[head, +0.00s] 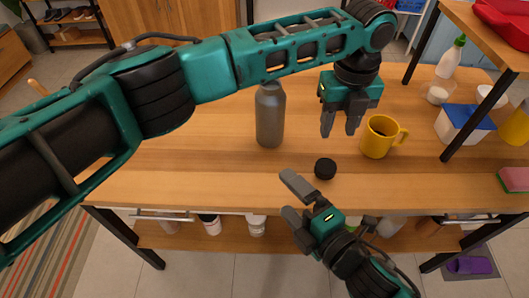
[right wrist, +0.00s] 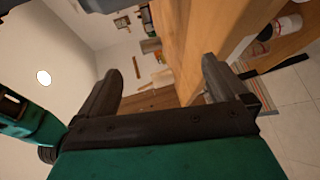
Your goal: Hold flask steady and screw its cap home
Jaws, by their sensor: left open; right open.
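A grey flask (head: 270,116) stands upright on the wooden table in the head view, its top edge close under my left forearm. A small black cap (head: 325,168) lies on the table to the right of the flask and nearer the front edge, apart from it. My left gripper (head: 341,132) is open and empty, pointing down between the flask and the yellow mug. My right gripper (head: 287,196) is open and empty at the table's front edge, just left of and below the cap. Its two fingers also show in the right wrist view (right wrist: 160,88) with nothing between them.
A yellow mug (head: 377,138) with dark liquid stands close to the right of my left gripper. A blue-lidded container (head: 464,124), a sponge (head: 513,179) and a shelf post (head: 413,45) are further right. The table left of the flask is clear. Bottles stand on the lower shelf.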

